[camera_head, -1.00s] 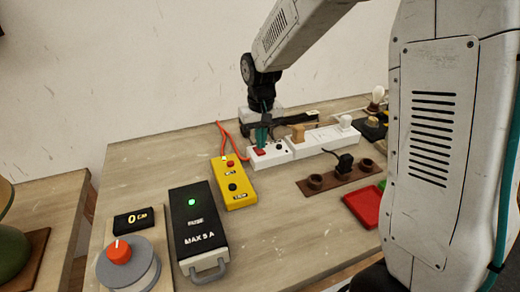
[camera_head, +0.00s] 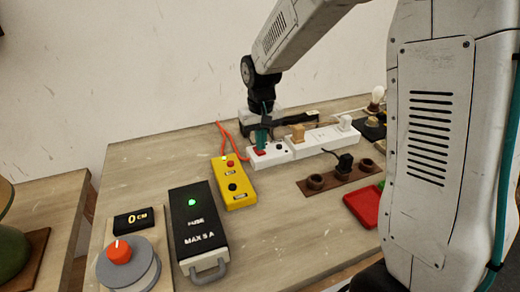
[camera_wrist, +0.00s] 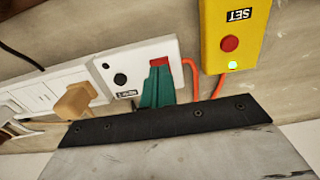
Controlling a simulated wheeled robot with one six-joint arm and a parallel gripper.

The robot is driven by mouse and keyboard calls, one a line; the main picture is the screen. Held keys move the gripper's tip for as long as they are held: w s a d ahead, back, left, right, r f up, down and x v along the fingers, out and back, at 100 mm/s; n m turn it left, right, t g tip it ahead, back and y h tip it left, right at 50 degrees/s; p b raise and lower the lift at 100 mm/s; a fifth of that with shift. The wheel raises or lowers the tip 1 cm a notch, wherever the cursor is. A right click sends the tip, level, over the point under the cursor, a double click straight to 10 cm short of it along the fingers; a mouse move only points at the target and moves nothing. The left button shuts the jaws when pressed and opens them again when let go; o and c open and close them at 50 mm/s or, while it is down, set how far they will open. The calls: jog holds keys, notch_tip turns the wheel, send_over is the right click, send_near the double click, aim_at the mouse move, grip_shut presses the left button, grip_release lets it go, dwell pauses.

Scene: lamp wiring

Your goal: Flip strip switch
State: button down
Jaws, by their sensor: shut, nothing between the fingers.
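The white power strip (camera_head: 318,141) lies on the table below my arm. Its red switch (camera_head: 259,152) is at the strip's left end, and it also shows in the wrist view (camera_wrist: 160,63). My gripper (camera_head: 262,144) points down at this switch, with its teal fingers shut and empty. In the wrist view the fingertips (camera_wrist: 160,64) overlap the switch and hide much of it. I cannot tell whether they press on it or hover just above, nor which way the switch is set.
A yellow box (camera_head: 234,182) with a lit lamp and a red button stands left of the strip, joined by an orange cord. A black fuse box (camera_head: 198,225) shows a green light. A wooden plug (camera_head: 298,133) sits in the strip. A red tray (camera_head: 363,206) lies at right.

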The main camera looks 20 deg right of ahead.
jog(key=shift+f, duration=0.6)
dwell(0.3)
jog(key=shift+r, duration=3.5)
jog(key=s+d+r, duration=0.1)
jog(key=s+r, duration=0.1)
jog(key=s, duration=0.8)
jog(key=s+d+r+t, duration=0.1)
jog(key=s+r, duration=0.2)
jog(key=s, duration=0.7)
jog(key=s+d+r, duration=0.1)
jog(key=s+r, duration=0.1)
jog(key=s, duration=0.8)
jog(key=shift+r, duration=0.3)
jog(key=shift+d, duration=0.15)
